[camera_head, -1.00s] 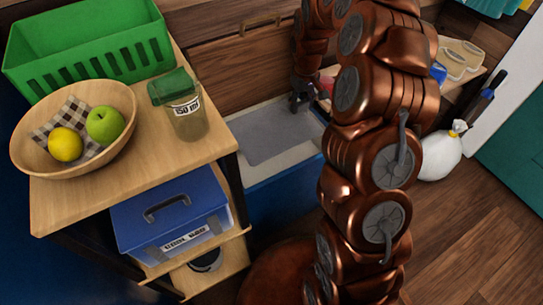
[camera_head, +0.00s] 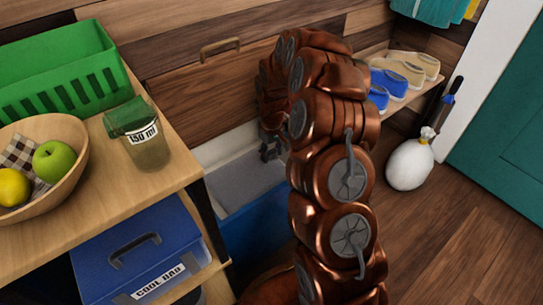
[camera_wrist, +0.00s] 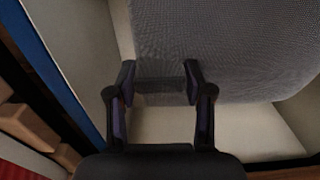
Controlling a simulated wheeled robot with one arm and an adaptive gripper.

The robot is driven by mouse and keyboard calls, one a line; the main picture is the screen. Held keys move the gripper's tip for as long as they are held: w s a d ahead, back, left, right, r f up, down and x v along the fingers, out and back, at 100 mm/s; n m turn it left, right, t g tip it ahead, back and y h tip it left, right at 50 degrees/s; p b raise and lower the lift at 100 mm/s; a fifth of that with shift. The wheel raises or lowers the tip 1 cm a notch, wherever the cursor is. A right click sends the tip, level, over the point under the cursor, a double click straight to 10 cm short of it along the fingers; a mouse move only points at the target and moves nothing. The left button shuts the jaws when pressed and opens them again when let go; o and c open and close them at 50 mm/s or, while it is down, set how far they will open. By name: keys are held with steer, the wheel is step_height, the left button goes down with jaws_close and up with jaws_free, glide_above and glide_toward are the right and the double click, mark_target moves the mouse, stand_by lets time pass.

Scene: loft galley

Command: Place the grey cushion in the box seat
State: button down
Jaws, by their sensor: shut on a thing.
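The grey cushion (camera_head: 238,184) lies flat-looking inside the open box seat (camera_head: 262,222), between its pale inner walls. The box seat has a blue outside. My gripper (camera_head: 270,152) is at the cushion's far right edge, inside the box opening. In the wrist view the cushion (camera_wrist: 235,45) fills the upper right, and my gripper (camera_wrist: 160,85) has its two fingers on either side of a strip of grey fabric at the cushion's edge. Whether the cushion touches the box floor cannot be told. My arm hides the right end of the box.
The raised wooden lid with a handle (camera_head: 220,46) stands behind the box. A wooden counter at left holds a green crate (camera_head: 60,85), fruit bowl (camera_head: 78,160) and jar (camera_head: 147,140); a blue cool bag (camera_head: 140,255) is below. Shoes and a white sack (camera_head: 409,165) are at right.

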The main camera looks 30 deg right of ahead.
steer(key=shift+f, duration=0.4)
steer(key=shift+c, duration=2.3)
jaws_free()
